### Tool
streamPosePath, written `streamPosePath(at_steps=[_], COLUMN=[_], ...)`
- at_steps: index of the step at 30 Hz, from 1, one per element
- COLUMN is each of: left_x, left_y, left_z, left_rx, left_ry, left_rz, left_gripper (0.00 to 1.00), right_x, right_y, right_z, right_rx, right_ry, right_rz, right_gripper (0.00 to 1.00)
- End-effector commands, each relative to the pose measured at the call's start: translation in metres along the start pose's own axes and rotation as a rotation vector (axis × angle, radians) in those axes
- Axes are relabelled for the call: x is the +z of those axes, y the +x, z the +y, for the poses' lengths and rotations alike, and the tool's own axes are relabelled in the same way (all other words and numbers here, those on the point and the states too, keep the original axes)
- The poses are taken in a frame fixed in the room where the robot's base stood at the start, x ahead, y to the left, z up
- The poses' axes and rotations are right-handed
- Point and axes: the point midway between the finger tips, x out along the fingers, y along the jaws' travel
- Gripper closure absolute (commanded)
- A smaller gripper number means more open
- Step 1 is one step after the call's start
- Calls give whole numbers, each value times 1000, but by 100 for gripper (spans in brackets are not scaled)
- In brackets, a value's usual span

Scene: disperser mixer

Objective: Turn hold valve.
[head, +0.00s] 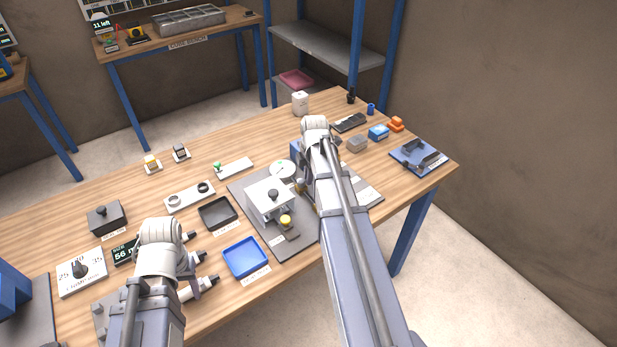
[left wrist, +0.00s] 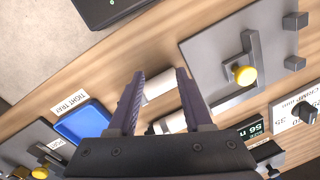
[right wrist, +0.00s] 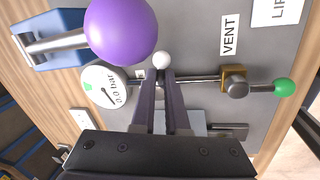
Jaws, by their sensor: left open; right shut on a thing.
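In the right wrist view my right gripper (right wrist: 161,78) is shut on a small white ball knob (right wrist: 162,60), which sits at a metal pipe or rod on the grey plate (right wrist: 205,50). I take this knob for the hold valve's handle; its label is mostly hidden. A gauge (right wrist: 105,87) reading 0.0 bar is left of the fingers. The vent valve (right wrist: 235,82) with its green knob (right wrist: 284,88) is to the right, under a VENT label. My left gripper (left wrist: 160,75) is open and empty above the table, with white cylinders (left wrist: 172,123) beyond its fingers.
A large purple ball (right wrist: 120,30) stands close to the right wrist camera, beside the fingers. The blue tray (head: 246,257) and black tray (head: 217,212) lie left of the mixer plate. In the head view my right arm hides part of the plate.

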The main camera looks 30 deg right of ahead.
Motion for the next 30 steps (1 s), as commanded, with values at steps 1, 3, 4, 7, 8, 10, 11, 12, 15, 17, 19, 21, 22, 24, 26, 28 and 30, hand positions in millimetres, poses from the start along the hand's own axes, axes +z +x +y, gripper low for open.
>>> streamPosePath(at_steps=[1, 3, 4, 7, 8, 10, 11, 12, 15, 17, 19, 21, 22, 24, 26, 28, 30], left_x=[0, 0, 0, 0, 0, 0, 0, 0, 0, 0, 0, 0, 0, 0, 0, 0, 0], left_y=[0, 0, 0, 0, 0, 0, 0, 0, 0, 0, 0, 0, 0, 0, 0, 0, 0], left_z=[0, 0, 0, 0, 0, 0, 0, 0, 0, 0, 0, 0, 0, 0, 0, 0, 0], left_rx=[0, 0, 0, 0, 0, 0, 0, 0, 0, 0, 0, 0, 0, 0, 0, 0, 0], left_ry=[0, 0, 0, 0, 0, 0, 0, 0, 0, 0, 0, 0, 0, 0, 0, 0, 0], left_rz=[0, 0, 0, 0, 0, 0, 0, 0, 0, 0, 0, 0, 0, 0, 0, 0, 0], left_gripper=[50, 50, 50, 50, 50, 50, 50, 50, 50, 50, 50, 50, 50, 50, 50, 50, 50], right_x=[0, 0, 0, 0, 0, 0, 0, 0, 0, 0, 0, 0, 0, 0, 0, 0, 0], right_y=[0, 0, 0, 0, 0, 0, 0, 0, 0, 0, 0, 0, 0, 0, 0, 0, 0], right_z=[1, 1, 1, 2, 2, 2, 2, 2, 2, 2, 2, 2, 2, 2, 2, 2, 2], right_rx=[0, 0, 0, -1, -1, -1, -1, -1, -1, -1, -1, 0, 0, 0, 0, 0, 0], right_ry=[-18, -42, -51, -73, -78, -85, -88, -90, -94, -94, -94, -94, -94, -93, -93, -93, -93], right_rz=[4, 9, 10, 14, 15, 16, 17, 17, 18, 18, 18, 18, 18, 19, 18, 18, 18], right_gripper=[100, 100, 100, 100, 100, 100, 100, 100, 100, 100, 100, 100, 100, 86, 79, 71, 63])
